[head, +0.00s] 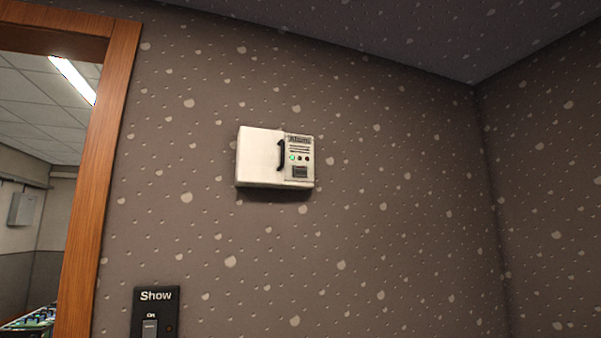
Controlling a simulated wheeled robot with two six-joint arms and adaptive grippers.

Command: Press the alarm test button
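A white alarm box (259,158) hangs on the speckled wall near the middle of the head view. Its right part is a grey panel (299,158) with an "Alarm" label at the top and a few lines of small print. Below the print is a row of small round lights or buttons, the left one lit green (292,158). A dark square (300,171) sits under them; I cannot tell which part is the test button. A black handle (281,156) runs upright beside the panel. Neither gripper is in view.
A black switch plate (170,308) labelled "Show", with a switch marked "ON", is on the wall at lower left, cut off by the frame. A wooden door frame (100,165) opens onto another room at left. A wall corner is at right. The wall around the box is clear.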

